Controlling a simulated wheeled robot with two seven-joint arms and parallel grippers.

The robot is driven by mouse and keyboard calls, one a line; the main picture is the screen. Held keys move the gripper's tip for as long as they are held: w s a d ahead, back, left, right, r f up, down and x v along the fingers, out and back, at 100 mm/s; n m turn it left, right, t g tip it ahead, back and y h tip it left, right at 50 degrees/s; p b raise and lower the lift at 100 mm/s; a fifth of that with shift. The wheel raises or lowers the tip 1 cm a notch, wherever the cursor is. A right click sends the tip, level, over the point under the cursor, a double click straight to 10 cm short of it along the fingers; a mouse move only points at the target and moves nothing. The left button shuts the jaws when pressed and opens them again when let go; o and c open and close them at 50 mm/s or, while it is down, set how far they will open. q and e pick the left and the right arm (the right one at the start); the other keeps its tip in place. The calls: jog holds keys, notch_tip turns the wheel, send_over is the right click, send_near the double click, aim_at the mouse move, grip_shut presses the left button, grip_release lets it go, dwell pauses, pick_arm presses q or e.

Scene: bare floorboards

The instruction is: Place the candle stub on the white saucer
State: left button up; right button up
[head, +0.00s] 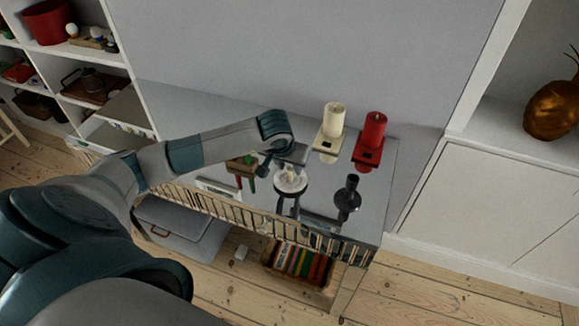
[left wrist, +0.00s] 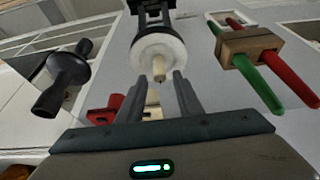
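The cream candle stub (head: 290,174) stands on the white saucer (head: 299,190) on the grey top. In the left wrist view the stub (left wrist: 158,68) shows against the saucer (left wrist: 170,47), just beyond and between my fingertips. My left gripper (head: 278,163) is just behind the saucer. It is open in the left wrist view (left wrist: 160,75), with a gap on both sides of the stub, and it seems to hold nothing. My right gripper is not in view.
A wooden block (left wrist: 249,45) with red and green sticks is close by. A slatted rail (head: 270,228) runs along the front.

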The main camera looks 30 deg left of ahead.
pick_arm(q)
jog(key=b+v, duration=0.2)
jog(key=v, duration=0.9)
jog(key=shift+b, duration=0.35)
jog(key=shift+r, duration=0.1)
